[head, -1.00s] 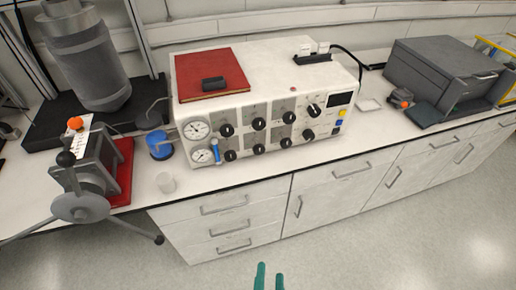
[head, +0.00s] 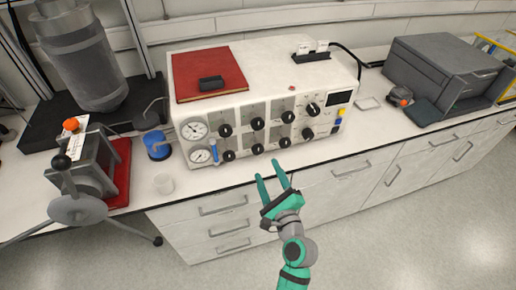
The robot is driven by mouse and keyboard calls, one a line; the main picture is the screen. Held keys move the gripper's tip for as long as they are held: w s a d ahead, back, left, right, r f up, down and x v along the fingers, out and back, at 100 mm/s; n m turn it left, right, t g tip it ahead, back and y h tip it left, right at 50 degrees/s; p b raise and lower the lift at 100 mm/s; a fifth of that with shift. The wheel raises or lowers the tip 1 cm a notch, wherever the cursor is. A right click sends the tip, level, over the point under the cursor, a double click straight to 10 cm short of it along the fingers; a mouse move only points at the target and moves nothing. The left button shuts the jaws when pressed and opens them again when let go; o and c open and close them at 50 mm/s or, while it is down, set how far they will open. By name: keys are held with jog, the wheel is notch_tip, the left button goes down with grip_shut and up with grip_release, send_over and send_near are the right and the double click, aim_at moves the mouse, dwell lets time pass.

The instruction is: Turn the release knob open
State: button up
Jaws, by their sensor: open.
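A white control box (head: 262,72) stands on the bench with two round gauges at its left end and two rows of black knobs on its front. None of the knobs can be told apart as the release knob, as any labels are too small to read. A lower-row knob (head: 257,149) and another lower-row knob (head: 284,143) are nearest my fingertips. My gripper (head: 270,169) is green, open and empty. It is in front of the box, below the lower knobs in the picture, and appears apart from them.
A red book (head: 209,78) with a small black object lies on the box. Drawers and cupboards are below the bench edge.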

aim_at(259, 152)
jog(key=x, duration=1)
jog(key=shift+w+r, duration=0.15)
jog(key=shift+w, duration=0.15)
jog(key=shift+w+d, duration=0.25)
jog(key=shift+a, duration=0.65)
jog(key=shift+d, duration=0.2)
jog(key=c, duration=1.1)
jog(key=shift+d, duration=0.15)
jog(key=shift+o, duration=0.2)
